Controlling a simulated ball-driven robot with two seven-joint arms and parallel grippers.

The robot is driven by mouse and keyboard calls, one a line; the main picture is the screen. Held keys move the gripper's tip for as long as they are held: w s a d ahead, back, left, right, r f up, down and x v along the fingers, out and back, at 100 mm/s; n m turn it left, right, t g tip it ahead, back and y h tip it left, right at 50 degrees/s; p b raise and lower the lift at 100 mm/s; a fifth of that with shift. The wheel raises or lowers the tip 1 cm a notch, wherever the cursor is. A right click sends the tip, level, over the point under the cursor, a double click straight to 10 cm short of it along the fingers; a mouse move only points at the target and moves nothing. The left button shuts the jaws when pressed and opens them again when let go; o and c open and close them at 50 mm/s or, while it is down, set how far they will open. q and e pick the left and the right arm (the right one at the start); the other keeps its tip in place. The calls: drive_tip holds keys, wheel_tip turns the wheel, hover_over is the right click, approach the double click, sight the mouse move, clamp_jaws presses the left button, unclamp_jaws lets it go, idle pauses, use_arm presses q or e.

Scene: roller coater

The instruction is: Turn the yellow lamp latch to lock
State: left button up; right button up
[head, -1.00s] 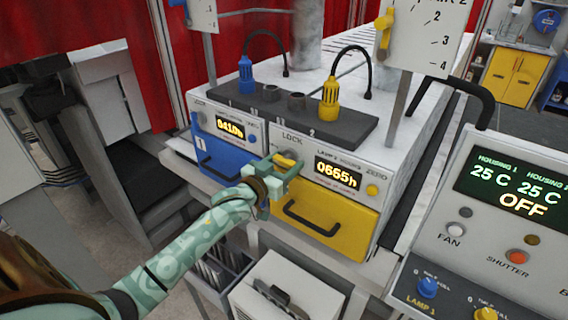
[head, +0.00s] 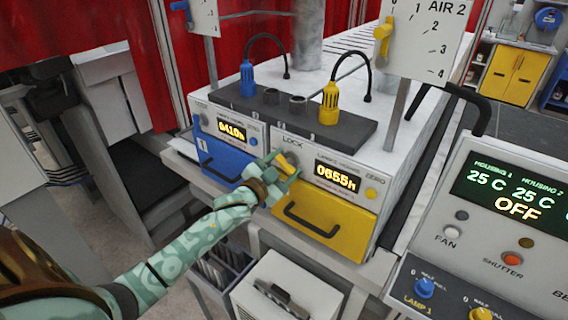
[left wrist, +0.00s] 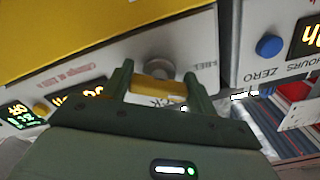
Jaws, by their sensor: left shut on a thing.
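The yellow lamp latch (head: 286,163) is on the white front panel of the lamp unit, just below the word LOCK and left of the lit hours display. It sits tilted, sloping down to the right. My left gripper (head: 285,168) is shut on the latch, one finger on each side. In the left wrist view the latch (left wrist: 153,88) shows as a yellow bar between the two green fingers, beside a round grey knob (left wrist: 155,68). The fingers hide part of the latch. My right gripper is not in view.
Below the latch is the yellow drawer (head: 325,222) with a black handle; the blue drawer (head: 222,160) is to its left. A yellow lamp plug (head: 330,100) stands on top. A control console (head: 500,210) is at the right. A white box (head: 285,290) stands below.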

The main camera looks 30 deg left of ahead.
use_arm(q)
drive_tip(key=m, duration=0.5)
drive_tip(key=shift+a+r+m+p, duration=0.1)
drive_tip(key=shift+m+p, duration=0.25)
drive_tip(key=shift+m, duration=0.05)
drive_tip(key=m, duration=0.5)
drive_tip(key=shift+r+m, duration=0.1)
drive_tip(key=shift+m, duration=0.6)
drive_tip(key=o, duration=1)
drive_tip(key=s+a+b, duration=0.1)
drive_tip(key=s+b, duration=0.1)
drive_tip(key=s, duration=1.4)
drive_tip(key=shift+a+b, duration=0.15)
drive_tip(key=shift+b, duration=0.2)
